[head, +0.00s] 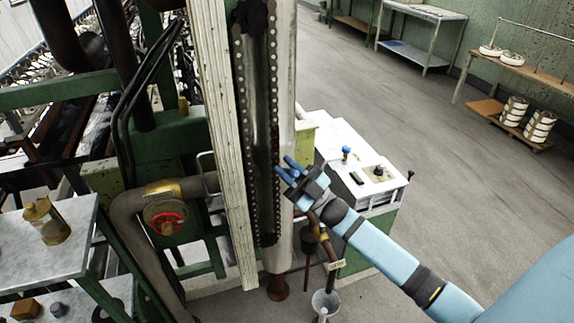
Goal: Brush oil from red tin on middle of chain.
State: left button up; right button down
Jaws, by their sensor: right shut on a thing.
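The chain (273,110) hangs in two vertical dark runs inside a tall pale metal guard at the centre. My right gripper (287,168) has its blue fingers at the right-hand run, around the lower middle of the chain. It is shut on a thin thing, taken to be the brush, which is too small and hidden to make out. Whether it touches the chain I cannot tell. No clearly red tin shows. My left gripper is not in view.
A pipe with a red-handled valve (165,217) is left of the guard. A white cabinet (350,165) with small knobs stands behind my right arm. A funnel (325,302) is below the gripper. Open floor lies to the right, with benches at the back.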

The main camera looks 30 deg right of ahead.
jog(key=shift+f, duration=0.55)
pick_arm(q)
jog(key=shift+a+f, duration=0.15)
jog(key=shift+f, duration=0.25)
pick_arm(e)
jog(key=shift+r, duration=0.1)
jog(key=shift+s+a, duration=0.15)
jog(key=shift+s, duration=0.45)
pick_arm(q)
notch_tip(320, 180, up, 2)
jog(key=shift+p, duration=0.9)
pick_arm(e)
jog(key=s, duration=0.2)
jog(key=s+a, duration=0.1)
jog(key=s, duration=0.1)
jog(key=shift+s, duration=0.35)
jog(key=shift+s+a, duration=0.1)
